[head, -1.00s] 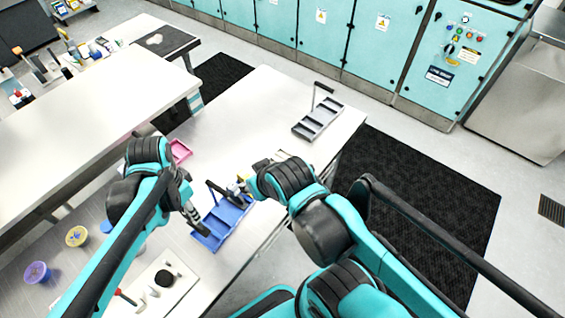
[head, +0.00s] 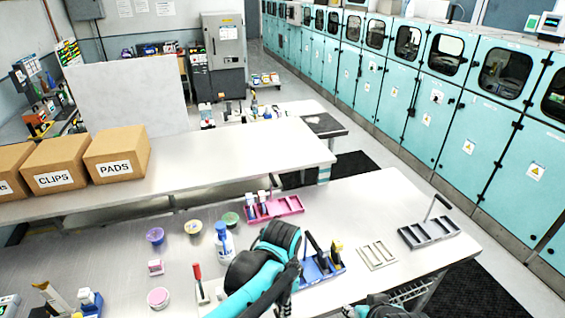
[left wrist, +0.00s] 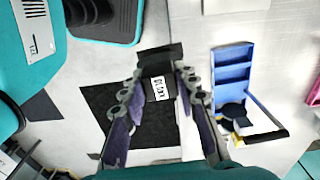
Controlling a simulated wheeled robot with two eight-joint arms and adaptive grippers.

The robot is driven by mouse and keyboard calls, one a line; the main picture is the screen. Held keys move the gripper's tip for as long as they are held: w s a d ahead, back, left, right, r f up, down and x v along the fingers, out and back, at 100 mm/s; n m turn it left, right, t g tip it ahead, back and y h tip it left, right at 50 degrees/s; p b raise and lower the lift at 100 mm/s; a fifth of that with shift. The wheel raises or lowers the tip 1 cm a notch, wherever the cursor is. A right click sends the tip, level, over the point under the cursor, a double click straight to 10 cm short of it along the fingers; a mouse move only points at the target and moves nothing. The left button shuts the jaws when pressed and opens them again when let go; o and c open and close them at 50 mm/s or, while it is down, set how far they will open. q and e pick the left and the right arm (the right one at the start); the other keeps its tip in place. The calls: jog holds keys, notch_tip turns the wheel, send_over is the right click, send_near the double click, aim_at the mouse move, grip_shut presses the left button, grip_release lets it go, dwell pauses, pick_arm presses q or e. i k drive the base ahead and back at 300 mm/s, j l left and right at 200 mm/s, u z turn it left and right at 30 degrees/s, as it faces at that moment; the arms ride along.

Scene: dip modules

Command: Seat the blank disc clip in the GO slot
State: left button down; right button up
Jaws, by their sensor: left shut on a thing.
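In the left wrist view my left gripper (left wrist: 160,76) is shut on a black clip (left wrist: 158,56) with a white label that appears to read BLANK. The clip is held between the fingertips, off to the left of the blue tray (left wrist: 234,73) in that view. The tray has several compartments, a dark round piece (left wrist: 233,111) near its lower end and a black handle. In the head view the blue tray (head: 318,270) sits on the table just right of my left arm, with a yellow-topped piece (head: 337,248) at it. The left fingertips are hidden there. No GO marking is legible.
A pink tray (head: 275,208), a pale frame (head: 377,255) and a grey tray with a handle (head: 430,231) stand on the same table. Small tubs and a white-and-blue bottle (head: 224,242) stand at the left. Cardboard boxes (head: 117,155) are on the table behind.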

aim_at(371, 256)
jog(key=k, duration=0.85)
